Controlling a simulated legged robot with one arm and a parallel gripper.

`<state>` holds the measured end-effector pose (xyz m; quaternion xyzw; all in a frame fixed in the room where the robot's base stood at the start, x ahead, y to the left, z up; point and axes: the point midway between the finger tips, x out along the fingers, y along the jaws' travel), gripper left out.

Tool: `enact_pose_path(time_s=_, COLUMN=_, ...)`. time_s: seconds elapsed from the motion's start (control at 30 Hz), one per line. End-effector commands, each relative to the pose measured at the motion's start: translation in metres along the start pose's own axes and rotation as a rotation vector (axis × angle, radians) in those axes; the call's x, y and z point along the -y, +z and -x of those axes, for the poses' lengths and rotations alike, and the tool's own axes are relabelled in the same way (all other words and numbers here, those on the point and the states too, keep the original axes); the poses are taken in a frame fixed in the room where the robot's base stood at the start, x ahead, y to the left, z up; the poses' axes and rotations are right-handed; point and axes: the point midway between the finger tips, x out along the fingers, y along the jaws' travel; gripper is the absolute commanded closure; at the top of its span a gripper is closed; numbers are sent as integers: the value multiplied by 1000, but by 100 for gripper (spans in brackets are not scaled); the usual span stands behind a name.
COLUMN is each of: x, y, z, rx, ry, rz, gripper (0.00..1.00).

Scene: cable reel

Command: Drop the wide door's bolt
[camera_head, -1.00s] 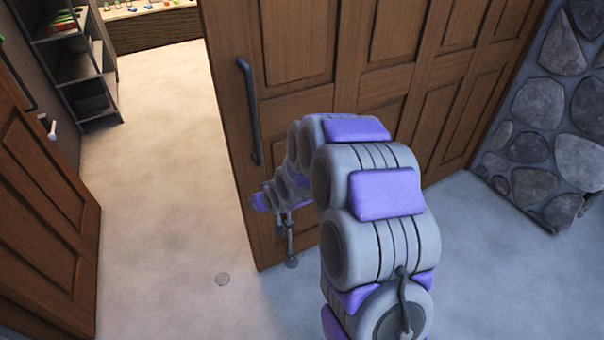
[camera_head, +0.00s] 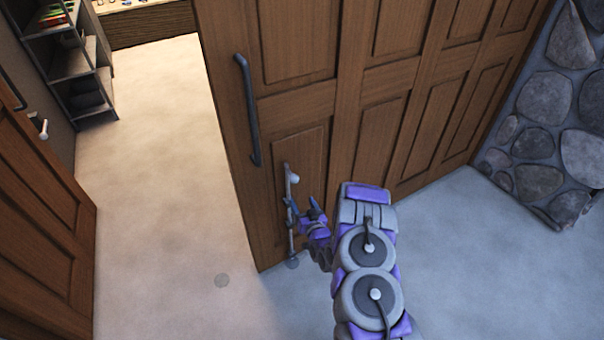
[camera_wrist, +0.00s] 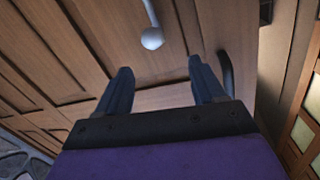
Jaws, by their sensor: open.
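The wide door (camera_head: 350,110) is brown, panelled wood and stands ajar in the middle of the head view. Its bolt (camera_head: 291,225) is a thin grey upright rod low near the door's free edge, with a pale round knob (camera_head: 293,178) at its upper end. In the wrist view the knob (camera_wrist: 152,38) shows just beyond and between the fingertips, apart from them. My gripper (camera_head: 302,205) is open and empty, just right of the rod and slightly below the knob. Its two dark fingers also show in the wrist view (camera_wrist: 160,75). The bolt's lower end is near the floor; whether it touches is unclear.
A dark pull handle (camera_head: 249,110) is on the door above the bolt. A stone wall (camera_head: 550,120) is at right.

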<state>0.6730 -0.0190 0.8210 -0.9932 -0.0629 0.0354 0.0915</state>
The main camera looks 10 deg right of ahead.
Motion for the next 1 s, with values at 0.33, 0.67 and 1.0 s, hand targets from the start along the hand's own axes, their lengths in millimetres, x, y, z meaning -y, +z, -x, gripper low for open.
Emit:
enact_pose_path(time_s=0.33, x=-6, y=9, z=-1, rx=-65, ry=1, rz=-5, gripper=31)
enact_pose_path(time_s=0.67, x=-6, y=7, z=-56, rx=-64, ry=0, rz=-5, gripper=31)
enact_pose_path(time_s=1.0, x=-6, y=4, z=-108, rx=-63, ry=0, rz=-5, gripper=31)
